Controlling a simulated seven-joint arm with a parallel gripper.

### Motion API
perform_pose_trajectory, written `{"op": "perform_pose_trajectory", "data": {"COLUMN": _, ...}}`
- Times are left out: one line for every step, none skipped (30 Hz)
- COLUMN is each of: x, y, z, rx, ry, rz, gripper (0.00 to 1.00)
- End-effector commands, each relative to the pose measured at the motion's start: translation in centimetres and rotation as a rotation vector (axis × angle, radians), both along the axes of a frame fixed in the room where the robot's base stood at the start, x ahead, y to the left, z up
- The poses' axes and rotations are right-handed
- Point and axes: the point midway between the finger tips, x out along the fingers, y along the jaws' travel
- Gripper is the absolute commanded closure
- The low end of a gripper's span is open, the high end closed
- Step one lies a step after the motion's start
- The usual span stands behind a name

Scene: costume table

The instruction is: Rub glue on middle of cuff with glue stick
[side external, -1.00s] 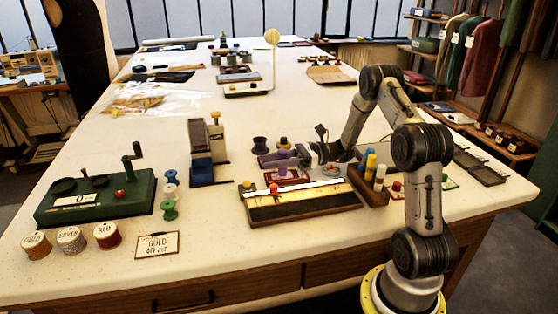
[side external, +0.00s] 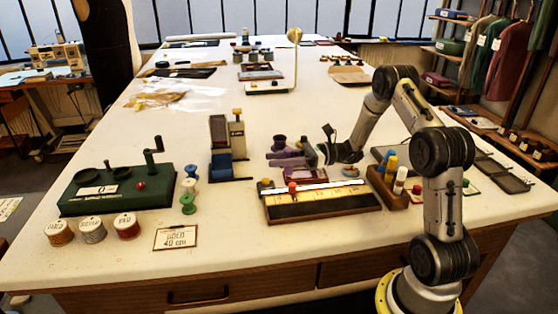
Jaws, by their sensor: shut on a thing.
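My gripper (side external: 316,155) is low over the middle of the table, just behind the ruler board. It is shut on a small purple thing (side external: 292,159), which looks like the glue stick and points left from the jaws. A flat dark purple and maroon patch under and beside it may be the cuff, but it is too small and too covered to tell. I cannot tell whether the held thing touches it.
The ruler board (side external: 322,203) with a red knob lies in front. A wooden holder (side external: 388,188) with yellow, blue and white sticks stands at right. A dark purple spool (side external: 279,144) and a blue-based press (side external: 228,165) stand at left.

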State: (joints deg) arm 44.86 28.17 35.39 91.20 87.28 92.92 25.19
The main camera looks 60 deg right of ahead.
Motion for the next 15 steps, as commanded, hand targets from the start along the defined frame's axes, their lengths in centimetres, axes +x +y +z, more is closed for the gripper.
{"op": "perform_pose_trajectory", "data": {"x": 0.0, "y": 0.0, "z": 0.5, "rx": -0.003, "ry": -0.003, "rz": 0.000, "gripper": 1.00}}
{"op": "perform_pose_trajectory", "data": {"x": 0.0, "y": 0.0, "z": 0.8, "rx": -0.003, "ry": -0.003, "rz": 0.000, "gripper": 1.00}}
{"op": "perform_pose_trajectory", "data": {"x": 0.0, "y": 0.0, "z": 1.1, "rx": -0.003, "ry": -0.004, "rz": 0.000, "gripper": 1.00}}
{"op": "perform_pose_trajectory", "data": {"x": 0.0, "y": 0.0, "z": 1.4, "rx": -0.003, "ry": -0.004, "rz": 0.000, "gripper": 1.00}}
{"op": "perform_pose_trajectory", "data": {"x": 0.0, "y": -0.1, "z": 1.7, "rx": -0.003, "ry": -0.004, "rz": 0.000, "gripper": 1.00}}
{"op": "perform_pose_trajectory", "data": {"x": 0.0, "y": 0.0, "z": 2.1, "rx": -0.003, "ry": -0.003, "rz": 0.000, "gripper": 1.00}}
{"op": "perform_pose_trajectory", "data": {"x": 0.0, "y": 0.0, "z": 2.3, "rx": -0.003, "ry": -0.003, "rz": 0.000, "gripper": 1.00}}
{"op": "perform_pose_trajectory", "data": {"x": 0.0, "y": 0.0, "z": 2.6, "rx": -0.003, "ry": -0.003, "rz": 0.000, "gripper": 1.00}}
{"op": "perform_pose_trajectory", "data": {"x": 0.0, "y": 0.0, "z": 2.9, "rx": -0.003, "ry": -0.003, "rz": 0.000, "gripper": 1.00}}
{"op": "perform_pose_trajectory", "data": {"x": 0.0, "y": 0.0, "z": 3.2, "rx": -0.003, "ry": -0.003, "rz": 0.000, "gripper": 1.00}}
{"op": "perform_pose_trajectory", "data": {"x": 0.0, "y": 0.0, "z": 3.5, "rx": -0.002, "ry": -0.002, "rz": 0.000, "gripper": 1.00}}
{"op": "perform_pose_trajectory", "data": {"x": 0.0, "y": 0.0, "z": 3.9, "rx": -0.003, "ry": -0.003, "rz": 0.000, "gripper": 1.00}}
{"op": "perform_pose_trajectory", "data": {"x": 0.0, "y": 0.0, "z": 4.1, "rx": -0.003, "ry": -0.003, "rz": 0.000, "gripper": 1.00}}
{"op": "perform_pose_trajectory", "data": {"x": 0.0, "y": 0.0, "z": 4.4, "rx": -0.003, "ry": -0.003, "rz": 0.000, "gripper": 1.00}}
{"op": "perform_pose_trajectory", "data": {"x": 0.0, "y": 0.0, "z": 4.7, "rx": -0.002, "ry": -0.002, "rz": 0.000, "gripper": 1.00}}
